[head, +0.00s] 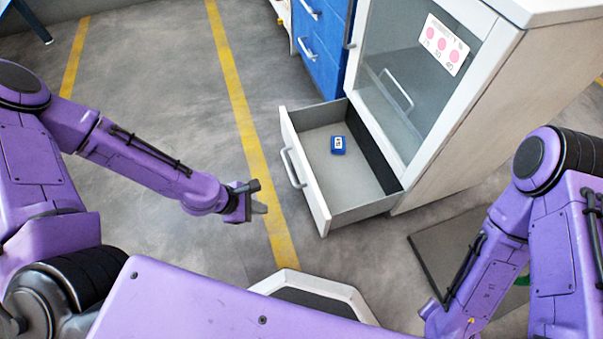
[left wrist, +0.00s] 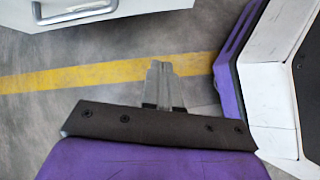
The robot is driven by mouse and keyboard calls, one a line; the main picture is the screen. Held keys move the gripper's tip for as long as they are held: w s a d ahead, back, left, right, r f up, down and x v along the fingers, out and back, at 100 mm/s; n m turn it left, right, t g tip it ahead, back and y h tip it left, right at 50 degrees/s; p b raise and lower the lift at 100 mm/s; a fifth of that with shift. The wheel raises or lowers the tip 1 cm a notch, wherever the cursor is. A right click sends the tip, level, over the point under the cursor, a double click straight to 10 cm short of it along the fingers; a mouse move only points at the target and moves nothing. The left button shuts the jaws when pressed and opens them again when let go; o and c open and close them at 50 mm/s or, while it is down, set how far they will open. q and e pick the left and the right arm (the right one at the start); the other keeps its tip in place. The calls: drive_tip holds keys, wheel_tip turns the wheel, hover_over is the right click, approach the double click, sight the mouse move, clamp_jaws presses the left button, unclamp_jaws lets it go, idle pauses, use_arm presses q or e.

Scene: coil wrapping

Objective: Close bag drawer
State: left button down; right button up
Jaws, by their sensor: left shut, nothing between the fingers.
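The bag drawer (head: 305,186) is pulled out at the bottom of a white-framed cabinet with a glass door. A small blue packet with a white label (head: 338,145) lies inside on the drawer floor. The drawer's front panel carries a grey bar handle (head: 291,168). My left gripper (head: 262,208) is shut and empty, to the left of the drawer front and apart from it. In the left wrist view the shut fingers (left wrist: 160,85) point toward the floor, and the drawer handle (left wrist: 75,14) shows at the top left. My right gripper is not clearly in view.
The cabinet (head: 480,110) stands at the right, with blue drawers (head: 322,40) beside it at the back. A yellow floor line (head: 238,95) runs left of the drawer. A dark flat plate (head: 430,262) lies on the floor at right. The floor left of the drawer is clear.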

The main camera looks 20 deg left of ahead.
use_arm(q)
drive_tip(key=w+r+n+t+h, duration=0.1)
drive_tip(key=w+r+n+h, duration=0.1)
drive_tip(key=w+r+n, duration=0.3)
drive_tip(key=m+b, duration=0.2)
drive_tip(key=b, duration=0.6)
approach(311, 187)
drive_tip(key=x, duration=0.5)
drive_tip(key=shift+d+f, duration=0.15)
drive_tip(key=shift+f, duration=0.2)
drive_tip(key=shift+w+d+r, duration=0.1)
drive_tip(key=shift+d, duration=0.1)
use_arm(e)
wheel_tip(311, 187, down, 6)
drive_tip(key=shift+s+a, duration=0.15)
